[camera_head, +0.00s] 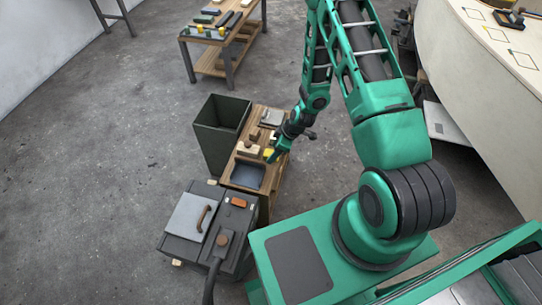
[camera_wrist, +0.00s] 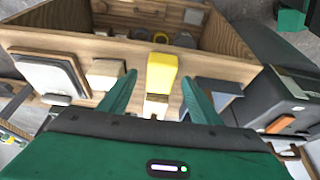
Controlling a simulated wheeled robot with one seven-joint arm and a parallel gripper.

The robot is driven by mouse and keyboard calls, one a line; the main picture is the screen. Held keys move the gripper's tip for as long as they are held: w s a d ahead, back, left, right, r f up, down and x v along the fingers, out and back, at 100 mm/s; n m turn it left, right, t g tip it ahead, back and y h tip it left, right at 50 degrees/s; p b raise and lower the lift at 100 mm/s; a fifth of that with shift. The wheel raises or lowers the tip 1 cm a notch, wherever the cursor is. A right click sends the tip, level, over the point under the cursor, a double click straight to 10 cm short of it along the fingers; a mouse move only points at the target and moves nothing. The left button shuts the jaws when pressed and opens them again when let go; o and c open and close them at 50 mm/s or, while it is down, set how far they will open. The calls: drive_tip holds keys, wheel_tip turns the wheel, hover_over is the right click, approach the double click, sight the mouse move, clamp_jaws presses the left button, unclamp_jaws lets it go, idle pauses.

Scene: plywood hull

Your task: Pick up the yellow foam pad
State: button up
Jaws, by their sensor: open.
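The yellow foam pad (camera_wrist: 161,70) shows in the wrist view as a yellow block on the wooden bench top, in the gap between my two green fingers. In the head view a small part of it (camera_head: 268,153) shows beside the end of my arm. My gripper (camera_wrist: 158,79) is open, with a finger on each side of the pad in the picture and a visible gap to each. Whether the fingertips are down at the pad's height I cannot tell. My gripper (camera_head: 275,152) partly covers the pad in the head view.
Wooden blocks (camera_wrist: 106,74) and a grey-topped pad (camera_wrist: 48,72) lie left of the yellow pad on the wooden bench (camera_head: 239,189). A dark tray (camera_head: 247,174) lies at its near end. A dark bin (camera_head: 219,130) and a grey machine (camera_head: 205,230) stand close by.

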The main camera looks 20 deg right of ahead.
drive_tip(key=shift+a+f, duration=0.15)
drive_tip(key=shift+f, duration=0.2)
drive_tip(key=c, duration=1.2)
drive_tip(key=shift+w+r, duration=0.1)
drive_tip(key=shift+r, duration=0.1)
wheel_tip(320, 180, up, 10)
drive_tip(key=shift+f, duration=0.15)
